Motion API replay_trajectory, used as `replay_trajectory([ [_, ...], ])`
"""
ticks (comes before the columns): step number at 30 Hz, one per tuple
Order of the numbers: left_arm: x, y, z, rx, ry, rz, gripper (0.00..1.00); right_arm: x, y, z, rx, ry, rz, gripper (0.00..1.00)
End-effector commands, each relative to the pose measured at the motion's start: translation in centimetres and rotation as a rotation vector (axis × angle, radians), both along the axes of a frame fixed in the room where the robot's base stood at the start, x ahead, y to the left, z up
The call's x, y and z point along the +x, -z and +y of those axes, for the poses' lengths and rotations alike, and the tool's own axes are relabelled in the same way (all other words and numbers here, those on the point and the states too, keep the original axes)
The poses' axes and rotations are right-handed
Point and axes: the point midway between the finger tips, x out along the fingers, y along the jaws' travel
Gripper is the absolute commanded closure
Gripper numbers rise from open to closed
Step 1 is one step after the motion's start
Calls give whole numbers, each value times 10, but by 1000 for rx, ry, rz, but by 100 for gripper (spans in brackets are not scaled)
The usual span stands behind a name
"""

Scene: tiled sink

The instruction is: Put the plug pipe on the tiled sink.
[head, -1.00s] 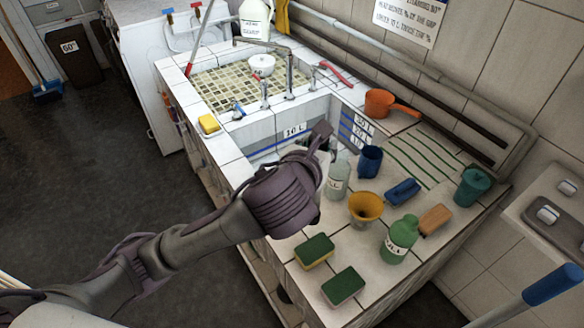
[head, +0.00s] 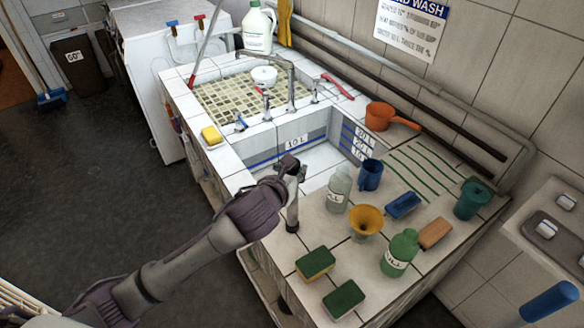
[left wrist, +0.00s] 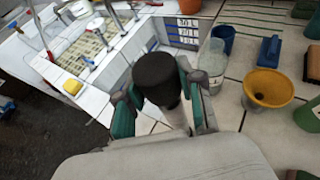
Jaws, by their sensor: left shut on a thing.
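My left gripper (head: 292,170) is shut on the plug pipe (head: 292,212), which hangs nearly upright below it. The pipe is a slim grey tube with a wider dark round end, seen between the teal fingers in the left wrist view (left wrist: 157,78). The tiled sink (head: 240,165) has a white tiled rim, a deep basin and a shallow mosaic section behind. The pipe's lower end is over the near tiled top beside the basin; I cannot tell whether it touches. My right gripper is not in view.
On the tiled top right of the pipe stand a clear bottle (head: 339,190), blue cup (head: 370,175), yellow funnel (head: 366,222) and green bottle (head: 399,254). Two sponges (head: 316,263) lie in front. A faucet (head: 290,80) rises behind the basin. Tiles around the pipe's lower end look clear.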

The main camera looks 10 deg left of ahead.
Motion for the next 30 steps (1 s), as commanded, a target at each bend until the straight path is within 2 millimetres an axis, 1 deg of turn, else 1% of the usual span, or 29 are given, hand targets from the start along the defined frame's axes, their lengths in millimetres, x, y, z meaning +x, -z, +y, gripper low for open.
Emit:
replay_trajectory([
  [4,1,-2,0,-1,1,-5,100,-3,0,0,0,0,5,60],
  [8,1,1,0,0,0,-4,100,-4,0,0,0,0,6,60],
  [9,0,2,0,0,0,-2,59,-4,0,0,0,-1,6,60],
  [13,0,2,0,0,0,-1,38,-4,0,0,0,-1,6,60],
  [21,0,2,0,0,0,-1,37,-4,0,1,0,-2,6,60],
  [24,-1,-2,0,-1,0,-2,37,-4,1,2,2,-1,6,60],
  [26,-6,-4,0,0,1,-3,37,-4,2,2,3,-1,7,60],
  [29,-21,-9,2,1,3,-4,37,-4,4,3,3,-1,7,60],
  [30,-29,-12,3,1,3,-3,37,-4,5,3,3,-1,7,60],
])
